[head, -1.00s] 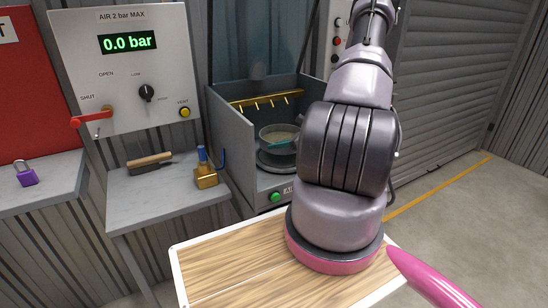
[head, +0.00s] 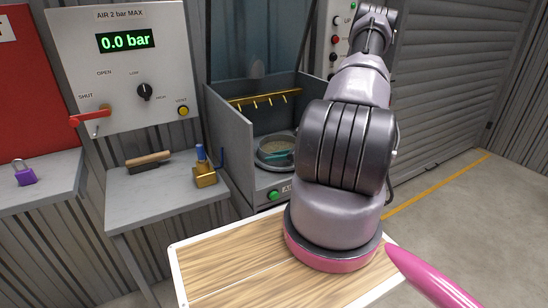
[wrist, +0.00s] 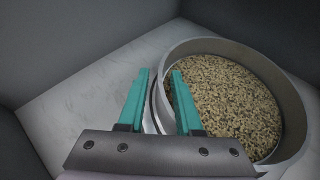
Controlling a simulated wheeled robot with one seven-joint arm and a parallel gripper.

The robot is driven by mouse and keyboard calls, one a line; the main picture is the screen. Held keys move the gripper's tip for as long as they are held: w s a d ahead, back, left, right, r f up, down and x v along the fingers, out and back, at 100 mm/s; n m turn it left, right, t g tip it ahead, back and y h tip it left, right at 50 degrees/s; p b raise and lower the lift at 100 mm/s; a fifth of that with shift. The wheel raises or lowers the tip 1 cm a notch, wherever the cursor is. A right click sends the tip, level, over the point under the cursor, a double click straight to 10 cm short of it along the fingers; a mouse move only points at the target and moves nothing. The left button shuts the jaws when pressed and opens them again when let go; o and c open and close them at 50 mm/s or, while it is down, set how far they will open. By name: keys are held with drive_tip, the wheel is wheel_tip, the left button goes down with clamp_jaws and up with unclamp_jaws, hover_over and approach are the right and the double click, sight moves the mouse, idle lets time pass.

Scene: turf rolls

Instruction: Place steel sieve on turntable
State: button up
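The steel sieve (wrist: 297,112) is a round grey pan filled with speckled tan grains in the wrist view. In the head view the sieve (head: 275,146) sits low and level inside the grey cabinet, over the round turntable (head: 262,164). It appears to rest on the turntable, though my arm hides the right side. My gripper (wrist: 160,75) has two teal fingers astride the sieve's near-left rim, one outside and one inside. A gap shows between the fingers, and the left finger looks clear of the rim, so the gripper appears open.
The cabinet's left wall (head: 230,130) and a brass bar with hooks (head: 265,97) stand close around the sieve. A green button (head: 274,195) is on its front. A side bench holds a brush (head: 148,161) and a brass tool (head: 205,175). A wooden table top (head: 235,265) is clear.

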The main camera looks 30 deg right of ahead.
drive_tip(key=shift+r, duration=0.1)
drive_tip(key=shift+s+d+r, duration=0.15)
drive_tip(key=v, duration=1.2)
drive_tip(key=a+r+n+g, duration=0.4)
drive_tip(key=a+r+n, duration=0.25)
drive_tip(key=r, duration=0.45)
drive_tip(key=a+r+n+g, duration=0.3)
drive_tip(key=a+r+n, duration=0.4)
drive_tip(key=r, duration=0.4)
drive_tip(key=s+a+r+n+t+h, duration=0.2)
drive_tip(key=s+a+r+n+h, duration=0.1)
drive_tip(key=s+a+r+n, duration=0.2)
drive_tip(key=s+a+r+n+t+h, duration=0.1)
drive_tip(key=s+a+r+n+h, duration=0.2)
drive_tip(key=s+r, duration=0.7)
wheel_tip(320, 180, up, 4)
drive_tip(key=a+n, duration=0.2)
drive_tip(key=shift+a+t, duration=0.35)
drive_tip(key=shift+t, duration=0.05)
